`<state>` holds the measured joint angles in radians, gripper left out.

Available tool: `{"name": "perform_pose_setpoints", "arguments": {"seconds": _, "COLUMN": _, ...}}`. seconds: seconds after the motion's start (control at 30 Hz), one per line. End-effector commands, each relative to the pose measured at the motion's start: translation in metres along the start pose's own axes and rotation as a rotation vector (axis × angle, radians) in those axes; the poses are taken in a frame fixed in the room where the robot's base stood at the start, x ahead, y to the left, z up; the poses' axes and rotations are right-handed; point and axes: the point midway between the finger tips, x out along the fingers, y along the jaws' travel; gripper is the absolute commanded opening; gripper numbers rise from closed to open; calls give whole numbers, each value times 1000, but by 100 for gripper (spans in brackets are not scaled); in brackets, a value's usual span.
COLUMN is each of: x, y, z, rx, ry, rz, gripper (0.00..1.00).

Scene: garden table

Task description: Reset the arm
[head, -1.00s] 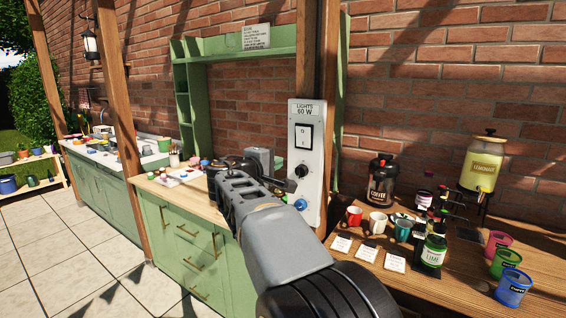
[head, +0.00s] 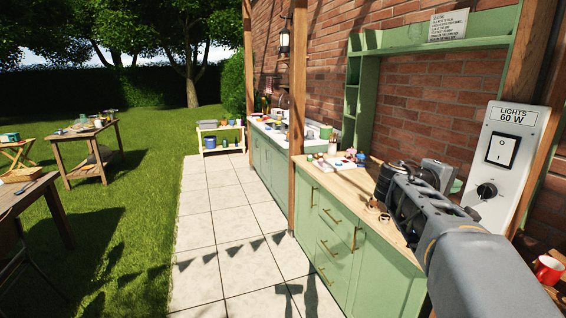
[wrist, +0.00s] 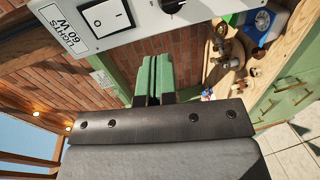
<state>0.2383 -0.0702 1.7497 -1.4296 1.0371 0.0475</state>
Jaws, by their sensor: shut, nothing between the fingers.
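My arm reaches in from the lower right of the head view. My gripper (head: 402,182) is at its far end, in front of the wooden counter top and left of the lights panel. Its fingertips are not clear there. In the wrist view my gripper (wrist: 154,84) points ahead with its fingers together and nothing held.
The white lights panel (head: 505,165), with a rocker switch and a black knob, is close on the right. Green cabinets (head: 345,245) run along the brick wall. A red mug (head: 548,269) stands at the right edge. The tiled path (head: 215,230) is clear.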

Motion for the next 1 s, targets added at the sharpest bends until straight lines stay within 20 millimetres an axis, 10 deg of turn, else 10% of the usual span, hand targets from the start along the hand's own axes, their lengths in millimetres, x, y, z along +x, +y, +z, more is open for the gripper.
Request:
{"name": "perform_pose_setpoints", "arguments": {"seconds": 0.17, "x": -21, "y": -106, "z": 13, "rx": 86, "ry": 5, "rz": -391, "gripper": 0}}
{"name": "perform_pose_setpoints", "arguments": {"seconds": 0.5, "x": -164, "y": -252, "z": 55, "rx": 346, "ry": -4, "rz": -1111, "gripper": 0}}
{"name": "perform_pose_setpoints", "arguments": {"seconds": 0.7, "x": -227, "y": -280, "z": 78, "rx": 429, "ry": -3, "rz": -1328, "gripper": 0}}
{"name": "perform_pose_setpoints", "arguments": {"seconds": 1.0, "x": -242, "y": -273, "z": 79, "rx": 423, "ry": 55, "rz": -1335, "gripper": 0}}
